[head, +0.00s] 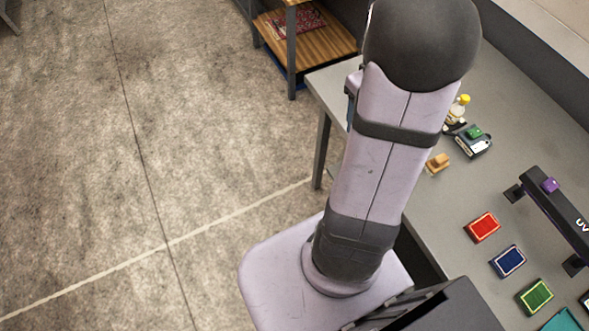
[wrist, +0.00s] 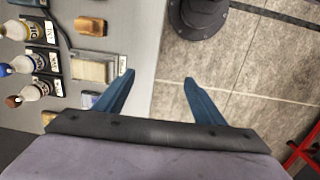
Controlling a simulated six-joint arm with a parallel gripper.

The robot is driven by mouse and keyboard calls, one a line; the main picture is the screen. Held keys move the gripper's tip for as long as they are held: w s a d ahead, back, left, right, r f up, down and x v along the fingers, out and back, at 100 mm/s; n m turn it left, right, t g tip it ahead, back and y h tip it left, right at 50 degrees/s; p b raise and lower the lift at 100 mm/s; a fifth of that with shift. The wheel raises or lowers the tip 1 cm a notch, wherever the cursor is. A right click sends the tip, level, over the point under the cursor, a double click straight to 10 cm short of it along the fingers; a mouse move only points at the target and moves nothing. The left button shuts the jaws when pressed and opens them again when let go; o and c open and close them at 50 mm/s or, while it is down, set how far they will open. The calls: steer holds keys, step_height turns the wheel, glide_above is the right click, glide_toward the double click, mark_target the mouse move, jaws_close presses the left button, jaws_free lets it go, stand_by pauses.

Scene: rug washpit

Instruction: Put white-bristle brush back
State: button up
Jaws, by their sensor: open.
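My gripper (wrist: 159,77) is open and empty in the wrist view, its two blue fingers spread above the table edge and floor. A wooden brush-like block (wrist: 90,25) lies on the grey table, up and left of the fingers. A cream block (wrist: 92,71) sits in a shallow grey holder just left of the left finger. I cannot tell which of them, if either, is the white-bristle brush; no white bristles show clearly. In the head view a wooden brush-like block (head: 437,162) lies right of my arm, which hides my gripper.
Several labelled bottles (wrist: 40,60) stand left in the wrist view. In the head view the table (head: 425,205) bears a yellow-capped bottle (head: 458,108), a dark device (head: 473,142), red (head: 483,227), blue (head: 508,261) and green (head: 535,296) pieces, and a UV bar (head: 562,207).

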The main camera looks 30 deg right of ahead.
steer(key=s+a+f, duration=0.1)
steer(key=a, duration=1.1)
steer(key=s+a+f, duration=0.1)
steer(key=s+a, duration=0.1)
steer(key=a, duration=1)
steer(key=shift+s+f+t, duration=0.2)
steer(key=shift+f+t, duration=0.2)
